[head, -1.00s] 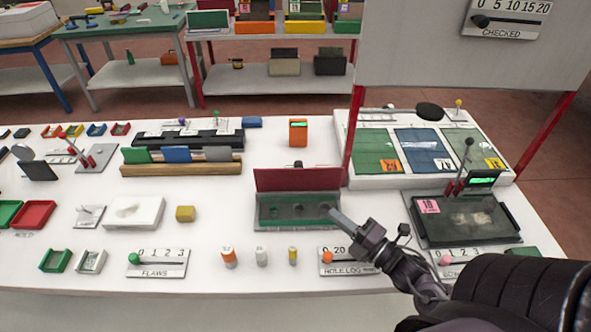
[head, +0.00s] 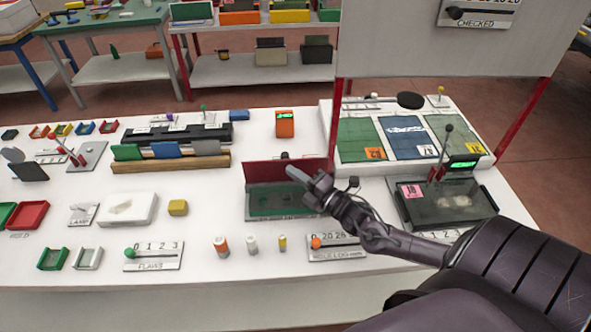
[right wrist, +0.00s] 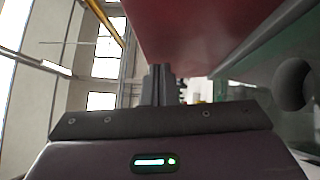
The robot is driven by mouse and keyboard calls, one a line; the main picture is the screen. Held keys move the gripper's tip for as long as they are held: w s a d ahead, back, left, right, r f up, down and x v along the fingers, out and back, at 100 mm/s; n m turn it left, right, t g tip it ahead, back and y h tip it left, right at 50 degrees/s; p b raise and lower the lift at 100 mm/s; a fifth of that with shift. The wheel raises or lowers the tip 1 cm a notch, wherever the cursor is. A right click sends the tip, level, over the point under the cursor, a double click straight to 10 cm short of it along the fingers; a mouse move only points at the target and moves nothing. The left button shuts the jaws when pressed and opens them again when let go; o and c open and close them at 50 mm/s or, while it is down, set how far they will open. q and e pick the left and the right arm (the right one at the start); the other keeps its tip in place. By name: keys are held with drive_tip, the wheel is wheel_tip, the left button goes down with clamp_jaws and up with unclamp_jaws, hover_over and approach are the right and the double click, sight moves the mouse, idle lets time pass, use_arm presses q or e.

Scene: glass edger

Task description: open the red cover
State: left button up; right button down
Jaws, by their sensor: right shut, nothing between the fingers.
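The red cover (head: 265,172) stands raised along the back edge of a shallow grey tray with a green inside (head: 265,203). My right gripper (head: 295,174) is shut and empty, with its fingertips in front of the cover's right half; I cannot tell if they touch it. The gripper hides part of the cover and the tray's right end. In the right wrist view the shut fingers (right wrist: 158,85) point away from the camera, and the red cover (right wrist: 195,35) fills the upper right, close beside them. My left gripper is not in view.
A white panel (head: 440,40) on red posts rises behind on the right. A dark device with a lever and green display (head: 445,200) stands to the right. Orange, white and yellow small cylinders (head: 251,244) stand in front. Bare table (head: 210,180) lies left of the tray.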

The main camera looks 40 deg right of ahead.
sight(293, 163)
drive_tip(key=shift+w+d+r, duration=0.1)
drive_tip(key=shift+w, duration=0.05)
drive_tip(key=shift+w+d+r+p, duration=0.1)
drive_tip(key=shift+r+p, duration=0.15)
drive_tip(key=shift+p, duration=0.15)
drive_tip(key=shift+w+d+r+m+g+p, duration=0.35)
drive_tip(key=shift+w+m+p, duration=0.2)
drive_tip(key=shift+p, duration=0.3)
drive_tip(key=shift+w+d+f+b, duration=0.15)
drive_tip(key=shift+w+d+b, duration=0.05)
drive_tip(key=shift+w+b, duration=0.2)
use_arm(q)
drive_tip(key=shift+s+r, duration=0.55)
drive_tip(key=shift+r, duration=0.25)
use_arm(e)
drive_tip(key=shift+w+d, duration=0.1)
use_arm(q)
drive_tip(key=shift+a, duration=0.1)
